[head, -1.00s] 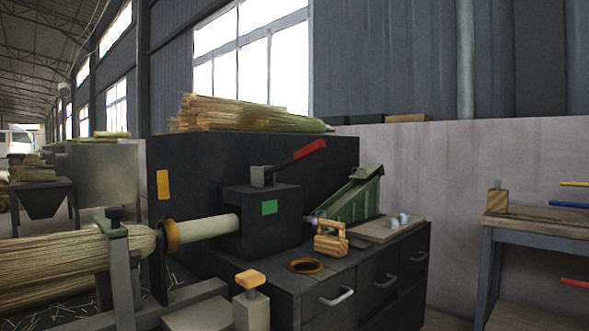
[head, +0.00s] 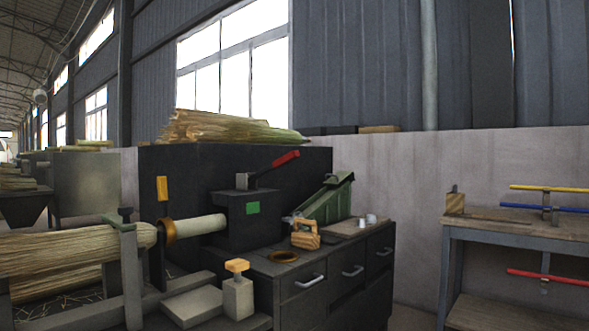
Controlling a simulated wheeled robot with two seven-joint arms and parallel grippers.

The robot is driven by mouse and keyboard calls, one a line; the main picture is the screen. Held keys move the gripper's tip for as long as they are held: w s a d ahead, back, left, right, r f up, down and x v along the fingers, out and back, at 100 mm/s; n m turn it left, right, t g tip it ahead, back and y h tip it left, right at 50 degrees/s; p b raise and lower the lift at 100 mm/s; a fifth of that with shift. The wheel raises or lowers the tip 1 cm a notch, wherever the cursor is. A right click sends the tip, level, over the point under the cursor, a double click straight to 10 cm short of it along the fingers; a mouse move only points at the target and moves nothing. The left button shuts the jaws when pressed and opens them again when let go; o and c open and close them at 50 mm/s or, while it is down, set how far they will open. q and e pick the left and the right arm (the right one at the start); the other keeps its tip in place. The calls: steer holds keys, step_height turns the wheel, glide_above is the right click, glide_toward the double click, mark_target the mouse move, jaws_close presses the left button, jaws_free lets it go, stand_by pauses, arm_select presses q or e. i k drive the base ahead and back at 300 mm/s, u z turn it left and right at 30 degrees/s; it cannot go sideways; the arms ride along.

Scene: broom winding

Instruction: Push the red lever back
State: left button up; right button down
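The lever with the red grip (head: 286,158) stands on top of the dark machine block (head: 250,218), near the middle of the head view. Its dark rod rises from a small grey mount (head: 242,181) and slants up to the right. Neither of my grippers is in view, and nothing touches the lever.
A broom bundle (head: 75,249) lies at the left, in line with a pale shaft (head: 200,225) entering the block. A drawer cabinet (head: 345,275) carries a wooden tool (head: 305,235) and a ring (head: 283,257). A workbench (head: 500,225) stands right, with floor between.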

mark_target(291, 156)
steer(key=z, duration=0.15)
steer(key=i, duration=0.85)
steer(key=u, duration=0.65)
